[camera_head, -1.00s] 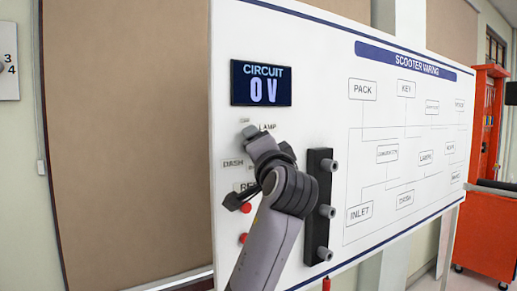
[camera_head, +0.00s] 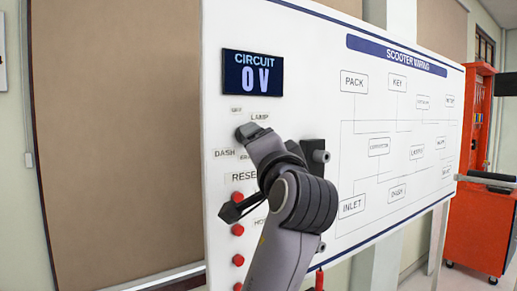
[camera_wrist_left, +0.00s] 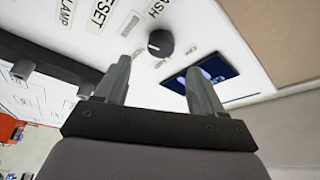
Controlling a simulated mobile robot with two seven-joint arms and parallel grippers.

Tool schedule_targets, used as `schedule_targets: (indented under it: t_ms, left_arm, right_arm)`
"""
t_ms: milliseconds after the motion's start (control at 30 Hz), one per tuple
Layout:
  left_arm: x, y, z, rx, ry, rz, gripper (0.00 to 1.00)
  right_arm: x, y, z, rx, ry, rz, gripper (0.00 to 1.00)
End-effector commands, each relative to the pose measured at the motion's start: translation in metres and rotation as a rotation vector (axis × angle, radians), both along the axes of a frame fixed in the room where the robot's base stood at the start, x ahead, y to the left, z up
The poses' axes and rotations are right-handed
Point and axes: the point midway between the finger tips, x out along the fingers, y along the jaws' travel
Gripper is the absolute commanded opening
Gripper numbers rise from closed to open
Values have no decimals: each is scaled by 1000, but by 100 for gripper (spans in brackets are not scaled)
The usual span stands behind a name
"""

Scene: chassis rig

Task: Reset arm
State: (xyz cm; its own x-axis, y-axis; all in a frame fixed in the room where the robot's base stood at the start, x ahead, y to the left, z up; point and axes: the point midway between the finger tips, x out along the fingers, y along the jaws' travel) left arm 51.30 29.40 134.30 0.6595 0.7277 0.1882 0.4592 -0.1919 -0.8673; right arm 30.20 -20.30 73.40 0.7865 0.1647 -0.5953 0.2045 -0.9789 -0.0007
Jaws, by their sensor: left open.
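My left gripper (camera_head: 266,145) is at the left part of the white board (camera_head: 415,120), below the display (camera_head: 252,73) that reads CIRCUIT 0 V. In the left wrist view its two fingers (camera_wrist_left: 160,66) are apart with nothing between them. A round dark knob (camera_wrist_left: 160,43) on the board lies just beyond the fingertips, and no contact shows. The knob (camera_head: 246,131) is close to the gripper in the head view, among small labels such as LAMP and DASH. My forearm and wrist hide part of the board. My right gripper is not in view.
Several red buttons (camera_head: 237,229) run down the board's left side, under the RESET label (camera_head: 244,177). A black block with grey pegs (camera_head: 320,156) is mostly hidden behind my wrist. A red cabinet (camera_head: 478,230) stands at the far right.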

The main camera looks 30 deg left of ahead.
Motion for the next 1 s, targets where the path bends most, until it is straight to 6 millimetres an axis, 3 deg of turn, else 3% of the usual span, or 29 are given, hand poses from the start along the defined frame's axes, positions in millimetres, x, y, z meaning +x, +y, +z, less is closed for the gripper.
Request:
schedule_targets:
  t_ms: [300, 367, 467, 600, 733, 867, 1000]
  left_arm:
    - [2, 0, -4, 1, 5, -5, 69]
    - [7, -1, -12, 2, 16, -20, 69]
    - [23, -5, -44, -2, 52, -78, 69]
    - [50, -15, -118, -32, 124, -209, 69]
    - [61, -27, -195, -100, 187, -341, 69]
    - [58, -40, -273, -198, 245, -460, 69]
    - [39, -54, -353, -338, 299, -569, 69]
  right_arm:
    - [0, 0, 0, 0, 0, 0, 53]
    - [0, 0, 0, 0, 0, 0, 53]
    - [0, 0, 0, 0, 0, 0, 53]
    - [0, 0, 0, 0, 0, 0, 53]
    - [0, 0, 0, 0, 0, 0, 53]
    - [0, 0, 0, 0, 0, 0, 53]
    - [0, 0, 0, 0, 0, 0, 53]
